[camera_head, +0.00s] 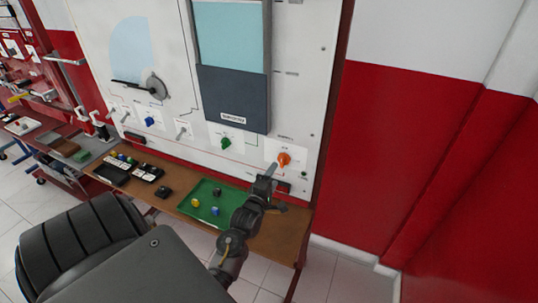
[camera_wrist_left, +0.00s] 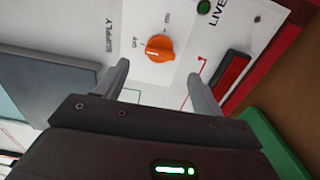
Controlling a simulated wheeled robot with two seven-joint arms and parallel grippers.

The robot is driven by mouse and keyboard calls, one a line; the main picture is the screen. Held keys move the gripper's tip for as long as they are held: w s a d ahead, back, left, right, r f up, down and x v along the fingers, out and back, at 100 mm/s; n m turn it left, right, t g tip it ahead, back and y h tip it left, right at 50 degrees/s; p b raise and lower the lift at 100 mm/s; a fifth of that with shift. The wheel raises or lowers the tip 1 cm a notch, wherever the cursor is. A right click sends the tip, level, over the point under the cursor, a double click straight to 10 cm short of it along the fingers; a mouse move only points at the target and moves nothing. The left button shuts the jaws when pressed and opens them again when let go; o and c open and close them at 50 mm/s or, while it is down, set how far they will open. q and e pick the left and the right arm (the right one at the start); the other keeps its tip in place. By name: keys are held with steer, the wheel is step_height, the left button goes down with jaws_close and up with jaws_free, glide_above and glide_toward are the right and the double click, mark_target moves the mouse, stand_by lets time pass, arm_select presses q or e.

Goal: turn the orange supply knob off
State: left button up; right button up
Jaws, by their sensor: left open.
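The orange supply knob (camera_head: 284,159) is on the lower right of the white panel. In the left wrist view the orange knob (camera_wrist_left: 159,48) is near the top centre, with OFF and ON marks beside it and the word SUPPLY to its left. I cannot tell for sure which mark it points at. My left gripper (camera_head: 271,171) is just in front of and below the knob. In the left wrist view my open left gripper (camera_wrist_left: 158,68) has one finger to each side of the knob, empty, with no contact visible. My right gripper is not in view.
A green knob (camera_head: 226,142) and a blue knob (camera_head: 149,121) sit farther left on the panel. A green tray (camera_head: 232,189) with small coloured pieces lies on the brown bench (camera_head: 290,232) below. A green lamp (camera_wrist_left: 203,7) and a dark red-edged block (camera_wrist_left: 230,68) are close to the knob.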

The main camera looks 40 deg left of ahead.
arm_select(q)
steer(key=shift+b+v, duration=0.3)
steer(key=shift+v, duration=1.7)
